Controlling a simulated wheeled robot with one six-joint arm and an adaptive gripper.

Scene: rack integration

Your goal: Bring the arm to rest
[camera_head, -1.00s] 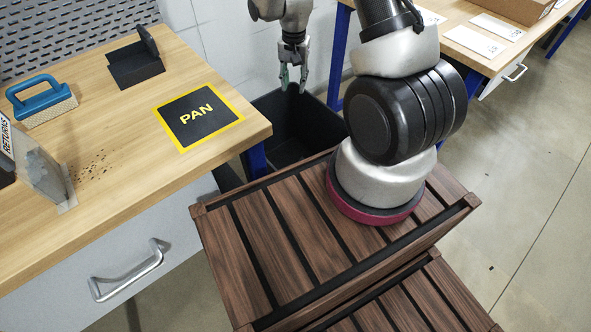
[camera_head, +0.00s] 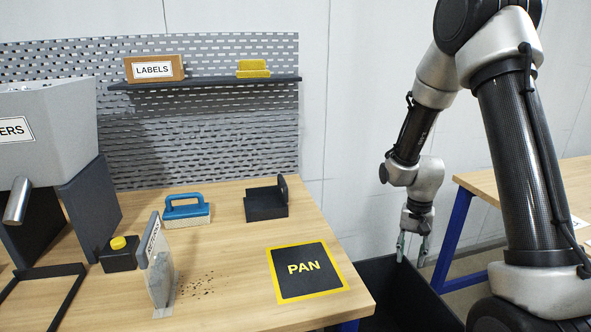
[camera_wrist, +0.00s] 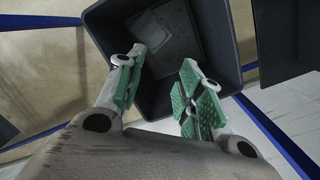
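My gripper (camera_head: 413,250) hangs at the end of my arm, pointing down over a dark bin (camera_head: 385,285) beside the bench's right end. In the wrist view, my gripper's green-padded fingers (camera_wrist: 165,62) are spread apart with nothing between them. The bin (camera_wrist: 225,50) lies below them, with a pale, flat, see-through-looking thing (camera_wrist: 168,42) at its bottom. I cannot tell what that thing is.
The wooden bench (camera_head: 225,235) holds a black PAN mat (camera_head: 305,272), a blue-handled brush (camera_head: 187,210), a black holder (camera_head: 266,203), a clear RETURNS stand (camera_head: 158,265) and scattered dark crumbs (camera_head: 195,284). A second table (camera_head: 485,180) stands right, behind my arm.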

